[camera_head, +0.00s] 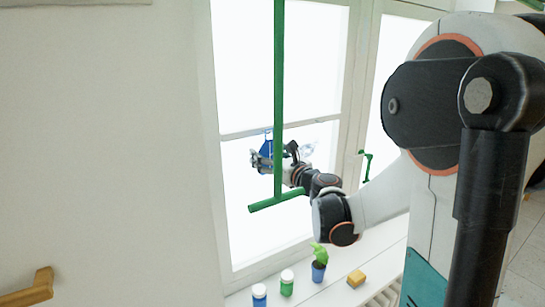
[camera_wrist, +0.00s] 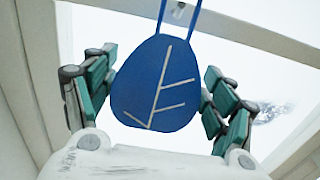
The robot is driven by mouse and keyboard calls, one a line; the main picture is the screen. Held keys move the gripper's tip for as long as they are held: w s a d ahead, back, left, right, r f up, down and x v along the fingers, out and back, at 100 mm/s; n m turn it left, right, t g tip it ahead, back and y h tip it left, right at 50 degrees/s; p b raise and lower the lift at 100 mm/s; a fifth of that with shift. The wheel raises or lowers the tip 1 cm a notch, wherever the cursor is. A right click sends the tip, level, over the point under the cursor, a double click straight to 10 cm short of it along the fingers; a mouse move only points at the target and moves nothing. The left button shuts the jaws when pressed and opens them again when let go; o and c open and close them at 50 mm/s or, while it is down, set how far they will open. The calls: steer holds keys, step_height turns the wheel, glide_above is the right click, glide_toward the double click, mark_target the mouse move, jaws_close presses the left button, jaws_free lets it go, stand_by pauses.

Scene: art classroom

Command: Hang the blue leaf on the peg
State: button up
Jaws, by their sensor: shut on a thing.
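The blue leaf (camera_wrist: 155,85) fills the middle of the wrist view, a flat blue shape with pale vein lines and a blue loop (camera_wrist: 180,15) at its top. My gripper (camera_wrist: 162,78) has its green-padded fingers on either side of it and holds it. In the head view the leaf (camera_head: 266,147) is a small blue patch at my gripper (camera_head: 268,160), in front of the window. A green upright bar (camera_head: 278,80) with a slanted green rod (camera_head: 275,201) at its lower end, likely the peg, partly covers my gripper. The leaf and loop look clear of the rod.
A green window handle (camera_head: 367,165) sticks out at right. A wooden rail end (camera_head: 30,290) is on the left wall.

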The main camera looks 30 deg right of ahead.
steer(key=shift+w+f+b, duration=0.25)
steer(key=shift+w+b, duration=0.1)
steer(key=shift+w, duration=0.15)
steer(key=shift+w+f+b, duration=0.2)
steer(key=shift+w+b, duration=0.1)
steer(key=shift+w, duration=0.2)
steer(key=o, duration=1.1)
